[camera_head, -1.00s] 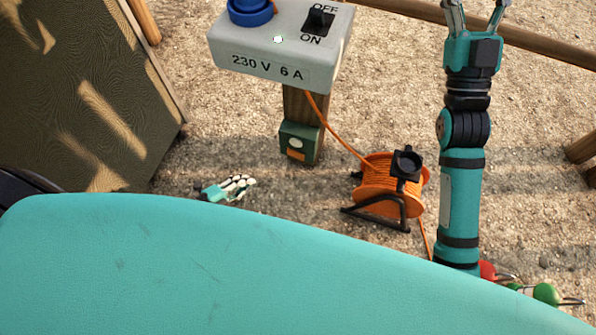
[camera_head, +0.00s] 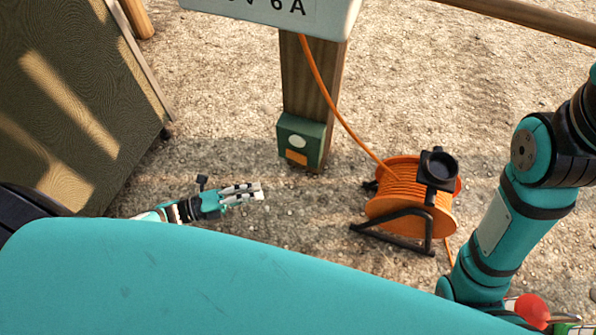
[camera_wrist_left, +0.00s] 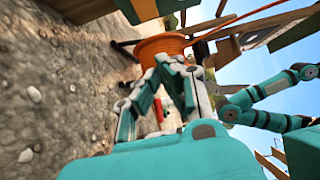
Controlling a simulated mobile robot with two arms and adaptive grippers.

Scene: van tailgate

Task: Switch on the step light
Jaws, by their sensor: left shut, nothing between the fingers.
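The step light is a small green box (camera_head: 301,142) low on the wooden post, with a round white button (camera_head: 297,141) above an orange panel (camera_head: 296,158). My left gripper (camera_head: 262,190) is low over the gravel, left of the post and nearer to me than the box. Its fingers are shut, with nothing between them, and point to the right. They do not touch the box. In the left wrist view its fingers (camera_wrist_left: 178,62) appear in front of the orange reel.
An orange cable reel (camera_head: 400,195) on a black stand is right of the post, its cable running up to a grey power box (camera_head: 275,12). A dark panel (camera_head: 75,90) stands at the left. Gravel (camera_head: 215,110) lies clear between panel and post.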

